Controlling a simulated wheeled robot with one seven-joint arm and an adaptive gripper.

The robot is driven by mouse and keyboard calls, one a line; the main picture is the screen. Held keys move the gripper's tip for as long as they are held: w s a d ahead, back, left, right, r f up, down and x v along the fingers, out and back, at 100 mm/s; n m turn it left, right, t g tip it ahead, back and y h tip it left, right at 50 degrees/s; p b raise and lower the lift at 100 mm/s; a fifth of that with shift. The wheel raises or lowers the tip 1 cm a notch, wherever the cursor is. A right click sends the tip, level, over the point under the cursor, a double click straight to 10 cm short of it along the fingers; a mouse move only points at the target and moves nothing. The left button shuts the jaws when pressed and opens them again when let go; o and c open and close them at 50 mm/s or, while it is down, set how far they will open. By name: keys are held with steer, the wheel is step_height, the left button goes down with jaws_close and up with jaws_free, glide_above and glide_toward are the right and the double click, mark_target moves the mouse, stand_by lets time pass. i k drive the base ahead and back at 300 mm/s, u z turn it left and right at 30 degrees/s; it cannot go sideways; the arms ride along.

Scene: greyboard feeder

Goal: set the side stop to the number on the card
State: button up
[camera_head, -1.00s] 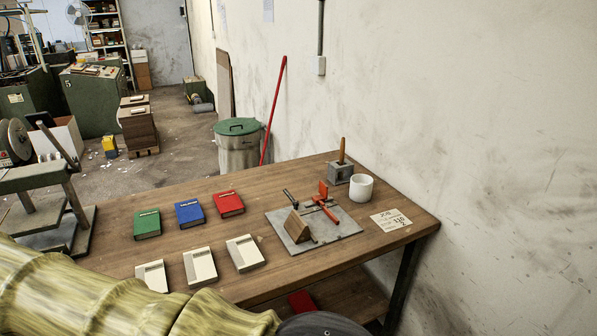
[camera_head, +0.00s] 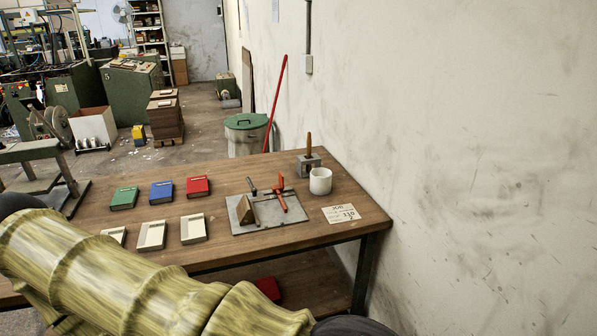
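The job card (camera_head: 341,214) lies flat at the right end of the wooden table. Its printing is small; a number that looks like 110 or 120 shows on it. A grey metal plate (camera_head: 290,231) lies left of the card. On the plate are a red stop piece (camera_head: 281,193), a brown wedge-shaped block (camera_head: 246,212) and a dark-handled lever (camera_head: 252,186). I cannot tell for sure which part is the side stop, and no scale is readable. My arm crosses the lower left, apart from the plate. My gripper is not in view.
Green (camera_head: 123,198), blue (camera_head: 161,191) and red (camera_head: 198,186) books lie left of the plate, with several white boxes (camera_head: 151,236) in front. A white cup (camera_head: 320,181) and a grey block with a wooden handle (camera_head: 309,164) stand behind the card. The wall bounds the right.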

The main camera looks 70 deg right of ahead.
mark_target(277, 188)
steer(key=z, duration=1.95)
steer(key=i, duration=0.5)
steer(key=u, duration=0.05)
